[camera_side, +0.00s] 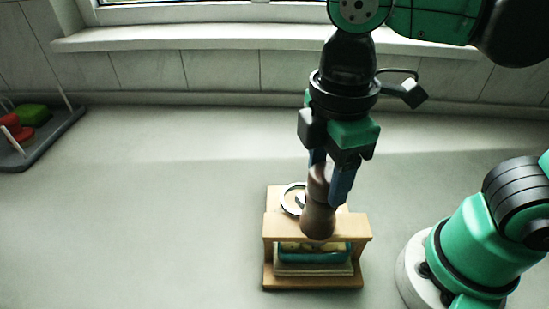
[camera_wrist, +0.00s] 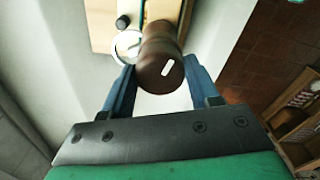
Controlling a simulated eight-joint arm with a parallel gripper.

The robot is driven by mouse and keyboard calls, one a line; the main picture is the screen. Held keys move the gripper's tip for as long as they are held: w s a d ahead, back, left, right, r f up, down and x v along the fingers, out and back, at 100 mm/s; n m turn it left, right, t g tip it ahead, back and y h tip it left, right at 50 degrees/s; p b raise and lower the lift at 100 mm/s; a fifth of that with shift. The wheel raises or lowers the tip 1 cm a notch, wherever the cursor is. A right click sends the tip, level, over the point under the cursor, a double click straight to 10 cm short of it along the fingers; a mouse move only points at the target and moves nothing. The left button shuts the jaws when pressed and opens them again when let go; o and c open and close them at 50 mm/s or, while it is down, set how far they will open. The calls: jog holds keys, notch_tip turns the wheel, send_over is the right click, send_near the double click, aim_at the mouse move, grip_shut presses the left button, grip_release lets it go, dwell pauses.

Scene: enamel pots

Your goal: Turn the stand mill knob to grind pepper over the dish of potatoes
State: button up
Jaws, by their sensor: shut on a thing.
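The brown pepper mill (camera_side: 318,219) stands upright in the top of a pale wooden stand (camera_side: 356,228). Its knob (camera_wrist: 160,58), with a white mark on top, shows in the wrist view. The dish of potatoes (camera_side: 312,257) sits under the stand's top on a pale block; its teal rim shows and its contents are mostly hidden in shade. My gripper (camera_side: 331,178) comes down from above and is shut on the mill's knob. In the wrist view my gripper's blue fingers (camera_wrist: 160,84) lie on either side of the knob.
A round white-rimmed piece (camera_side: 291,198) lies at the stand's back left. A grey rack (camera_side: 52,131) with red and green things is at the far left by the wall. The counter (camera_side: 150,220) left of the stand is clear.

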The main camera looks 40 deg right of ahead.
jog(key=m, duration=1)
jog(key=shift+m, duration=0.3)
jog(key=m, duration=0.4)
jog(key=o, duration=1.3)
jog(key=shift+o, duration=0.2)
